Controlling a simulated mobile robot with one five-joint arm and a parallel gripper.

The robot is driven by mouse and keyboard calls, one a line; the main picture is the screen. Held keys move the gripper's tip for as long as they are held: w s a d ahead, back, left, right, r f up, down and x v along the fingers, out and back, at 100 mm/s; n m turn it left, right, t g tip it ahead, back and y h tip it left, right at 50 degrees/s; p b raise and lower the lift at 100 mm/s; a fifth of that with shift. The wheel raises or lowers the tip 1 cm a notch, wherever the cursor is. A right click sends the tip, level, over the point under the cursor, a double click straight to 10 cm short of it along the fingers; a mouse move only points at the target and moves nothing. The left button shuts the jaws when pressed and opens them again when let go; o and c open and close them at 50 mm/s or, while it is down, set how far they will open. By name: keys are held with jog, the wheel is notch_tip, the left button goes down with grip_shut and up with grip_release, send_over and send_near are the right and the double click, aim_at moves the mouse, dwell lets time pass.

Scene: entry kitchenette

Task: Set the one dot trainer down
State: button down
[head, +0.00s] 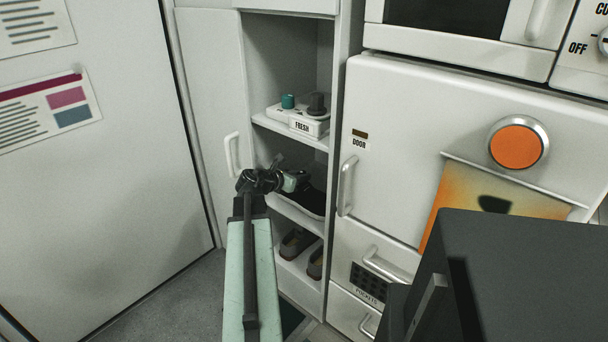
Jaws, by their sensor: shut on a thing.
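My gripper (292,181) reaches into the open tall cabinet, at the level of its middle shelf (294,215). It is shut on a dark trainer (311,204) with a pale sole edge. The trainer is at the middle shelf, low over it or touching it; I cannot tell which. My arm and gripper hide part of the trainer, and no dot marking can be made out on it.
An upper shelf (264,121) bears a white box labelled FRESH (302,126) with two knobs or caps. Brown shoes (297,243) stand on the bottom shelf. The open cabinet door (208,100) is left; a white appliance door (400,130) is right.

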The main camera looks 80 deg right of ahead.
jog(key=shift+f, duration=0.1)
jog(key=c, duration=1.3)
grip_release()
jog(key=shift+r, duration=0.3)
jog(key=p+v, duration=0.4)
jog(key=v, duration=0.7)
jog(key=shift+w+a+p, duration=0.2)
jog(key=shift+w+p, duration=0.05)
jog(key=shift+p, duration=0.05)
